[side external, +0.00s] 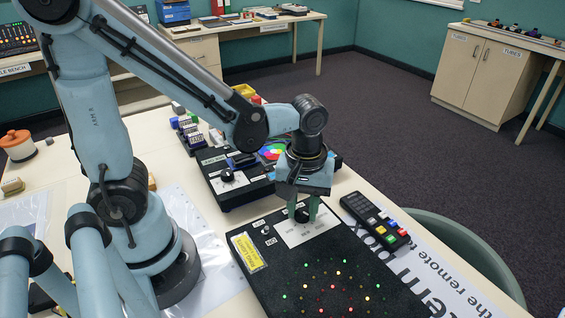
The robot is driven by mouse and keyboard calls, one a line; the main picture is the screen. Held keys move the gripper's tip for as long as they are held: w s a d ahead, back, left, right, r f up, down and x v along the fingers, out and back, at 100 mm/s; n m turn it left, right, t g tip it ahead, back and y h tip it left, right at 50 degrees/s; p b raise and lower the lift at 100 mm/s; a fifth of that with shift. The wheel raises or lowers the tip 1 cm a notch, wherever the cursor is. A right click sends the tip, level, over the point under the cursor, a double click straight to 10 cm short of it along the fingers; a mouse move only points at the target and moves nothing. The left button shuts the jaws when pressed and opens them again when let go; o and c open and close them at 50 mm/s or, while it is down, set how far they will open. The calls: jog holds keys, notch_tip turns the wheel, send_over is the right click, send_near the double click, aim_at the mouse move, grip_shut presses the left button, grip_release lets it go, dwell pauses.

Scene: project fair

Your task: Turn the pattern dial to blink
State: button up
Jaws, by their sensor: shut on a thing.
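The pattern dial (302,215) is a small black knob on a white label plate (312,234) at the back of a black panel (262,284). The panel carries many small lit dots in red, green and yellow. My gripper (303,211) points down over the dial, with its green fingers on either side of the knob, shut on it. The fingers hide part of the knob, so its pointer cannot be seen. The words on the plate are too small to read.
A black remote with coloured buttons (375,221) lies right of the panel on a printed sheet. Behind stands another black box (228,178) with a knob and a coloured disc. A yellow label (248,252) is on the panel's left.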

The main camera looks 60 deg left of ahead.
aim_at(302, 212)
jog(key=shift+m, duration=0.3)
jog(key=m, duration=0.4)
jog(key=shift+m, duration=2.1)
jog(key=o, duration=1.1)
jog(key=shift+r, duration=0.1)
jog(key=shift+r, duration=5.95)
